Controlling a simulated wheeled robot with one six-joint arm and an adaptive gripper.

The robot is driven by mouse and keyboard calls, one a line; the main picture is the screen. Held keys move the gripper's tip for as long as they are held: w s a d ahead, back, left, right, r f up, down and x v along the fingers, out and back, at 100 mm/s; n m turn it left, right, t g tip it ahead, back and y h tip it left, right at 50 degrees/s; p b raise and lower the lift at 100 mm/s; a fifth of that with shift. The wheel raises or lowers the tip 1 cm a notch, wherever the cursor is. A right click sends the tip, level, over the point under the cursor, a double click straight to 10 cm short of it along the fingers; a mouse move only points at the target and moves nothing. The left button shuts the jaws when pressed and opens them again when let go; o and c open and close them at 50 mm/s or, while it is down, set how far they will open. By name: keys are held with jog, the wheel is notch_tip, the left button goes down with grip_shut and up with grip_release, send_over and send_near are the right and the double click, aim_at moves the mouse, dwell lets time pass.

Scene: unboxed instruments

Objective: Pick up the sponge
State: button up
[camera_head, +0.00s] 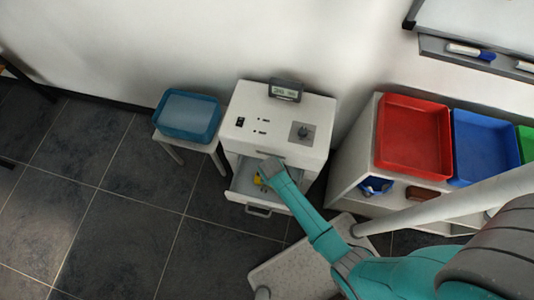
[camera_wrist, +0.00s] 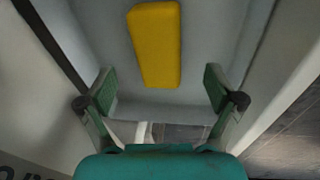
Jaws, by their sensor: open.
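A yellow block, the sponge (camera_wrist: 155,45), lies on the grey floor of an open drawer (camera_head: 240,198) in the white instrument box. In the head view only a small yellow patch of the sponge (camera_head: 257,180) shows; my arm hides the rest. My gripper (camera_wrist: 158,88) is open and empty in the wrist view, its two fingers spread wider than the sponge. The sponge sits mostly beyond the fingertips, roughly centred between them, with its near end close to their line. I cannot tell the height gap.
The white instrument box (camera_head: 275,135) stands above the drawer, with a small display (camera_head: 285,91) on top. A blue tray (camera_head: 188,115) sits on a stool to the left. A shelf at right bears a red tray (camera_head: 413,137) and a blue tray (camera_head: 484,148). Drawer walls flank my gripper.

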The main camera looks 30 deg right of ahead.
jog(key=shift+w+d+f, duration=0.1)
jog(key=shift+w+f, duration=0.15)
jog(key=shift+f, duration=1)
jog(key=shift+w+f, duration=0.25)
jog(key=shift+f, duration=1)
jog(key=c, duration=1)
